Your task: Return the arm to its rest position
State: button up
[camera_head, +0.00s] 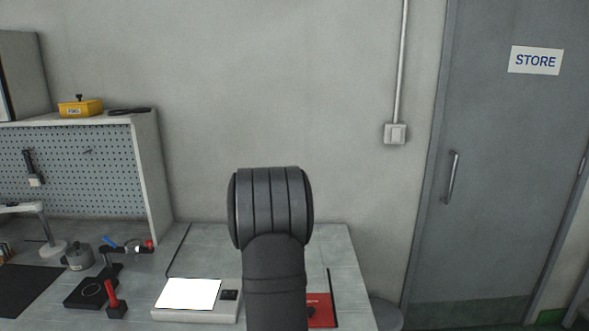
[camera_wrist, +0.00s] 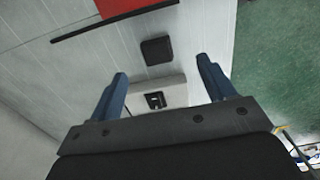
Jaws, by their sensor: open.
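My gripper (camera_wrist: 162,68) shows in the wrist view with its two blue fingers spread apart and nothing between them. It is above the pale grey workbench (camera_wrist: 90,62). Beyond and between the fingers I see a small black square block (camera_wrist: 156,50) and part of a white device with a dark panel (camera_wrist: 155,99). In the head view my dark grey arm rises in the middle, in front of the bench, and hides part of it. My gripper does not show in that view.
A white light panel (camera_head: 190,293) lies left of my arm, a red item (camera_head: 320,310) right of it. Clamp-like tools and a black plate (camera_head: 88,291) stand further left, before a pegboard (camera_head: 75,168). A grey door (camera_head: 510,170) is at right. Green floor (camera_wrist: 270,50) lies past the bench edge.

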jog(key=a, duration=2.4)
jog(key=shift+w+a+r, duration=0.15)
jog(key=shift+w+a, duration=0.1)
jog(key=shift+a, duration=0.15)
jog(key=shift+o, duration=0.5)
